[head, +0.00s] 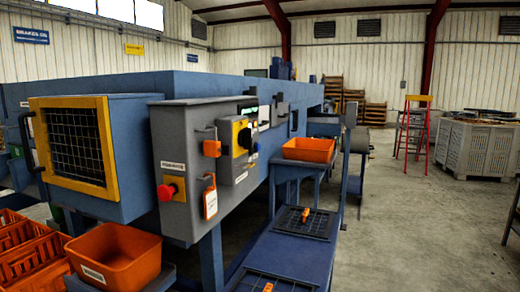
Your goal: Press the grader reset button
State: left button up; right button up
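The grader is a long blue machine (222,84) running from the left foreground into the back. A grey control box (182,130) stands out from its near end. On it are a red mushroom button (167,191) on a yellow plate, an orange part (211,148), a hanging orange-edged tag (210,204), and a black rotary switch (244,138) on a yellow plate. A white label (173,166) sits above the red button; its text is too small to read. I cannot tell which control is the reset button. Neither of my grippers is in view.
A yellow-framed mesh guard (111,150) is left of the box. Orange bins stand below it (118,255) and right of it (308,149). A blue low platform (290,252) with dark grates lies in front. A red stepladder (414,125) stands farther back.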

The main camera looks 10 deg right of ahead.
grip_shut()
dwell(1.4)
